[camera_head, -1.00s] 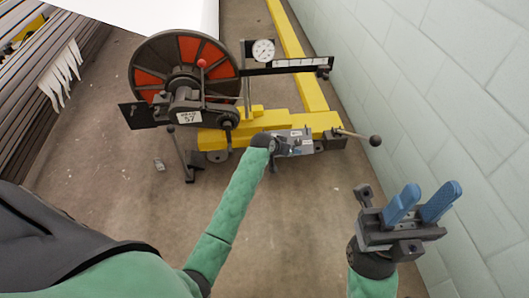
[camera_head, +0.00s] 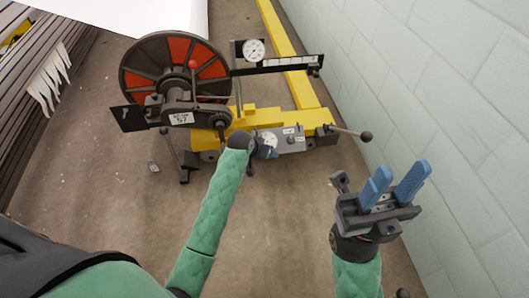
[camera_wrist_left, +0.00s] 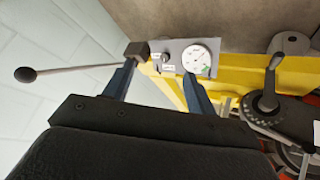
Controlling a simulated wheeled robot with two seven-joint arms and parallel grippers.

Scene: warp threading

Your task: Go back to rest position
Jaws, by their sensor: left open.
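My left gripper (camera_head: 266,152) is at the left part of a grey control panel (camera_head: 290,142) on the yellow machine base. In the left wrist view its two blue fingers are spread with nothing between them (camera_wrist_left: 158,77). The panel (camera_wrist_left: 172,48), with a white dial (camera_wrist_left: 200,57) and a small knob, shows beyond the fingertips. Contact between finger and panel cannot be told. My right gripper (camera_head: 397,178) is raised at the right, near the wall, its blue fingers apart and empty.
A pale block wall (camera_head: 440,90) bounds the right.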

